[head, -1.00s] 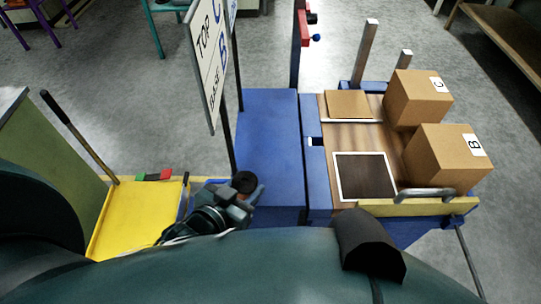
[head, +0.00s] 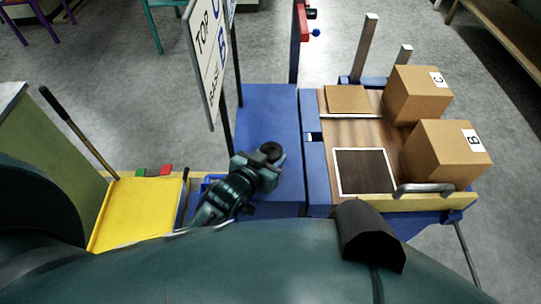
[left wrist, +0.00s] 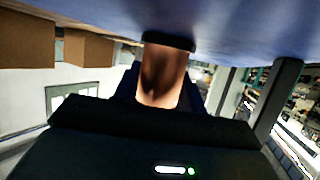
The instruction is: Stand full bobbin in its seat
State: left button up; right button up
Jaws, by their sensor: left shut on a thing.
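The bobbin (head: 271,150) shows its dark round end with a central hole in the head view. In the left wrist view its copper-brown winding (left wrist: 163,78) and a black flange (left wrist: 168,41) show close to the blue surface; I cannot tell whether they touch. My left gripper (head: 264,164) is shut on the bobbin, over the blue bench top (head: 270,115). I cannot make out the bobbin's seat in either view. My right gripper is not in view.
Right of the bench, a wooden deck (head: 345,118) carries a white-framed dark square (head: 365,172), a flat carton (head: 347,99) and boxes marked B (head: 440,155) and C (head: 415,95). A TOP/BASE sign (head: 208,60) stands behind. A yellow tray (head: 135,212) lies left. The blue top is mostly clear.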

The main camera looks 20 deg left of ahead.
pick_arm(q)
jog(key=shift+f, duration=0.1)
jog(key=o, duration=1.2)
